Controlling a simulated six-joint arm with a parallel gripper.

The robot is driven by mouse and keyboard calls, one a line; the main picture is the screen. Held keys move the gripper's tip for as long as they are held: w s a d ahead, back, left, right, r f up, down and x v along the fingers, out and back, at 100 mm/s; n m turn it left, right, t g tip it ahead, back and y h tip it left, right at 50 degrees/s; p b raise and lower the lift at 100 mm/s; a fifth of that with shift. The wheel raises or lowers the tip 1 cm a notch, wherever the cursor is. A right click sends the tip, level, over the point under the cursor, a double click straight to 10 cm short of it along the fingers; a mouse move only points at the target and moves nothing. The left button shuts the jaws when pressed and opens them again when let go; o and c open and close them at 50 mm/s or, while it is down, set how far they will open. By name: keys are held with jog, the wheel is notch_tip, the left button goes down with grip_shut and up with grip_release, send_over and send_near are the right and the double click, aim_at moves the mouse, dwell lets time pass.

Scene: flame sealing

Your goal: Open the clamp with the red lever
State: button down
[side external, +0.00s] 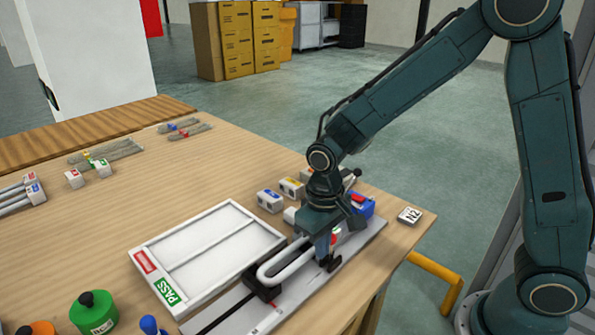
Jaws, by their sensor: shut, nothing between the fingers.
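My gripper (328,258) points down over the right part of the grey fixture plate (228,305), near the table's right edge. Its fingers are shut and hold nothing. A small red part (334,238), which looks like the red lever, shows right beside the fingers. Whether the fingers touch it I cannot tell. A black clamp block (262,287) sits on the plate to the left, with a white bent tube (290,266) running from it toward my gripper. My gripper hides part of the fixture, so the clamp's state is unclear.
A white tray (205,222) with red and green PASS labels lies left of the fixture. A green round weight (92,313) is front left.

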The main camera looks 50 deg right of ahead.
jog(key=shift+w+d+r, duration=0.1)
jog(key=shift+d+r, duration=0.2)
jog(key=shift+d, duration=0.5)
jog(key=shift+d+f, duration=0.1)
jog(key=shift+d, duration=0.45)
jog(key=shift+a, duration=0.35)
jog(key=shift+a, duration=0.3)
dwell(0.4)
notch_tip(320, 180, up, 8)
dwell(1.2)
dwell(0.4)
